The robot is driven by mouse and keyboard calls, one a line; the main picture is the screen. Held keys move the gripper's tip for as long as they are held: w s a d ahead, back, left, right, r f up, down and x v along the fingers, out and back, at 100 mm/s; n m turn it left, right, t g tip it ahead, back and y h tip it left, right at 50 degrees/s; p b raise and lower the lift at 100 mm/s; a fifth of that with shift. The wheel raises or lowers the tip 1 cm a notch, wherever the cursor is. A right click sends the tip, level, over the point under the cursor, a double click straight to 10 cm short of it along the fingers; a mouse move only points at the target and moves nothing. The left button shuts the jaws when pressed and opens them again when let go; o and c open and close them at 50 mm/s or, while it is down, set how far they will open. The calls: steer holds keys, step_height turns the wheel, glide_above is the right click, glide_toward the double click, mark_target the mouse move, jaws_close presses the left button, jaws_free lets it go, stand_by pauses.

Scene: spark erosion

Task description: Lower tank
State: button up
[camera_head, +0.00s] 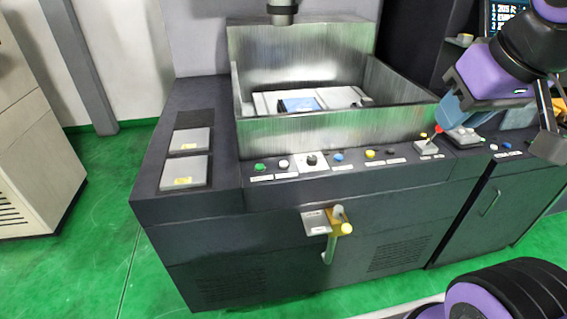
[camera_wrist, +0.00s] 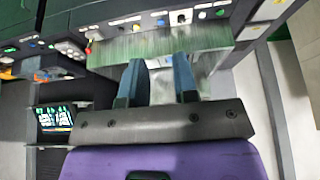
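The metal tank (camera_head: 330,130) stands as an open-topped brushed box on the dark machine, with its walls raised around a light work table (camera_head: 265,103) that carries a blue block (camera_head: 298,105). In the wrist view the tank wall (camera_wrist: 150,45) is blurred and lies beyond the fingers. My gripper (camera_head: 447,113) is at the tank's right front corner, above the control panel. In the wrist view its two blue fingers (camera_wrist: 158,65) are apart with nothing between them. A row of controls includes green (camera_head: 259,167), blue (camera_head: 337,157) and yellow (camera_head: 370,154) buttons and a black knob (camera_head: 311,160); their labels are unreadable.
A red-tipped lever (camera_head: 437,130) stands close to my gripper. A brass lever with a yellow knob (camera_head: 346,228) juts from the machine's front. A tool head (camera_head: 284,12) hangs above the tank. A screen (camera_wrist: 55,117) is left in the wrist view. Green floor is clear at left.

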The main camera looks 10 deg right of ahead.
jaws_close()
stand_by(1.4)
